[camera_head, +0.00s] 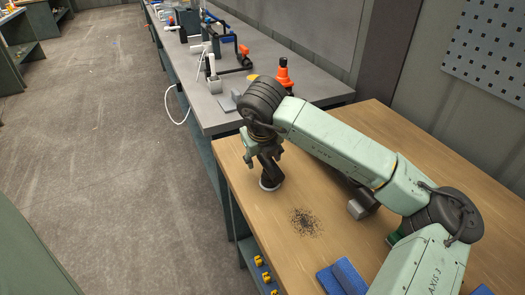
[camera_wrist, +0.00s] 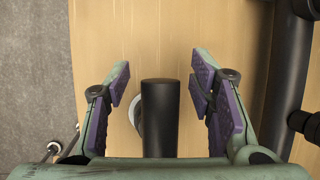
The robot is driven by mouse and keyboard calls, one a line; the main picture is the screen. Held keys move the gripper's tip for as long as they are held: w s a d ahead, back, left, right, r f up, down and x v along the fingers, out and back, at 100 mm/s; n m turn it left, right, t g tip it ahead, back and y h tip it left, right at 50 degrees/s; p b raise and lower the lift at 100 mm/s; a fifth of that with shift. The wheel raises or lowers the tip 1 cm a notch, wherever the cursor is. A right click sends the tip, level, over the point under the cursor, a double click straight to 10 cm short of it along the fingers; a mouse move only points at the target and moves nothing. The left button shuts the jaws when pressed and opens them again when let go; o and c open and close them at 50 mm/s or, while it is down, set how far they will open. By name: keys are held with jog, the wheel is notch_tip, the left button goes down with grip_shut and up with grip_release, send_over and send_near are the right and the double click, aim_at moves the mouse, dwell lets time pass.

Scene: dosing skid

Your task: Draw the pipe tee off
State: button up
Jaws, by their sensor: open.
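In the head view the black piece (camera_head: 268,166) stands over a pale ring (camera_head: 268,185) on the wooden bench top. My gripper (camera_wrist: 160,76) is open, with one purple-padded finger on each side of the black piece and a visible gap to each. In the head view my gripper (camera_head: 256,158) is at this piece, and the arm partly hides it. Its side branch is not clear.
Dark pipework (camera_wrist: 283,75) runs along the right of the wrist view. The wooden bench (camera_head: 335,255) carries a patch of dark specks (camera_head: 305,222) and a blue block (camera_head: 342,277). A grey bench (camera_head: 215,110) behind holds an orange-topped item (camera_head: 284,75).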

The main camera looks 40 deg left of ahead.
grip_shut()
dwell(0.6)
